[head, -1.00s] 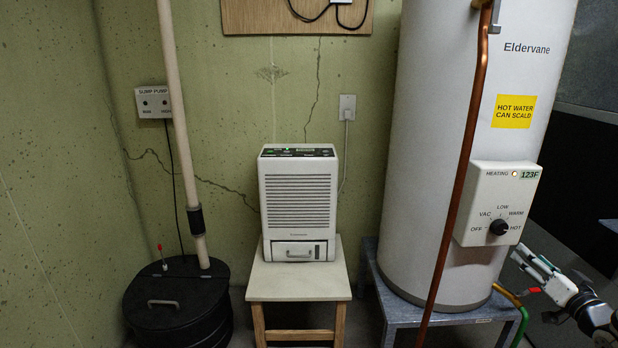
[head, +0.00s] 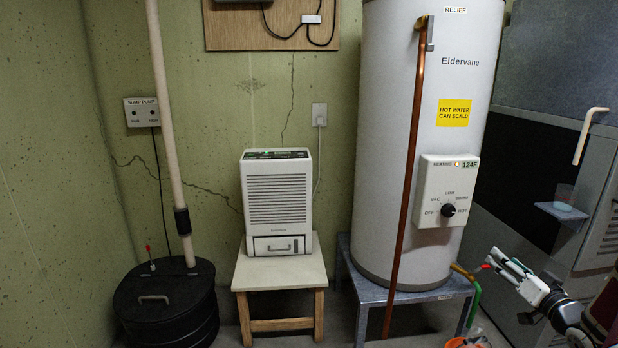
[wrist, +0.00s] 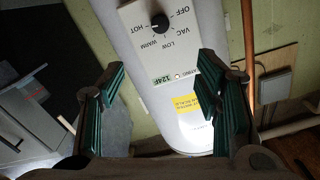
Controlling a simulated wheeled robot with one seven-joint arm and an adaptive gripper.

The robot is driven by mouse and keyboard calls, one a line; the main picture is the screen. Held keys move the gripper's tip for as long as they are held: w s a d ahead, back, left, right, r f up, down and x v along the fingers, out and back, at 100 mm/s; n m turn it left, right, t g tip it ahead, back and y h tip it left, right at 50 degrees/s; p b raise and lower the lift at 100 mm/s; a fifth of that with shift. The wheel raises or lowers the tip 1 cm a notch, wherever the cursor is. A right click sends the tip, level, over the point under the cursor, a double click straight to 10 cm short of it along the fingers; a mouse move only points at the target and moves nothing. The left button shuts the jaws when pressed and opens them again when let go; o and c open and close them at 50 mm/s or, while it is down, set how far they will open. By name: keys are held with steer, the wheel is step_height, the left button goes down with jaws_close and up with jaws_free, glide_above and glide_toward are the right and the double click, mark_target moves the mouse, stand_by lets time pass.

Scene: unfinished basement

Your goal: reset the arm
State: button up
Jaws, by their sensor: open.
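My gripper (head: 511,266) is at the lower right of the head view, in front of and to the right of the white water heater (head: 416,130). Its fingers are apart with nothing between them. In the wrist view my gripper (wrist: 163,110) shows two green-padded fingers spread wide. Beyond them, upside down, is the heater's control box (wrist: 165,45) with its black dial (wrist: 160,22) and a 124F display. The dial (head: 448,210) also shows in the head view. The fingers do not touch the heater or the box.
A copper pipe (head: 408,165) runs down the heater's front. A dehumidifier (head: 277,203) sits on a small wooden stool (head: 283,272). A black sump lid (head: 165,290) is at lower left. A small shelf (head: 561,214) holding a cup is at right.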

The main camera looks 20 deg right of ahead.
steer(key=w+a+r+n+g, duration=0.2)
steer(key=w+a+r+g, duration=0.3)
steer(key=w+a+r, duration=0.3)
steer(key=s+a+r+g+h, duration=0.1)
steer(key=s+a+r+g, duration=0.15)
steer(key=a, duration=0.35)
steer(key=s+a+r+g, duration=0.1)
steer(key=a+r, duration=0.3)
steer(key=a, duration=0.1)
steer(key=s+a+n+g+y, duration=0.5)
steer(key=s+a+g, duration=0.3)
steer(key=s+a, duration=2.3)
step_height(320, 180, up, 19)
steer(key=t+p, duration=0.3)
steer(key=p, duration=1.4)
steer(key=shift+s+d, duration=0.15)
steer(key=shift+d, duration=0.2)
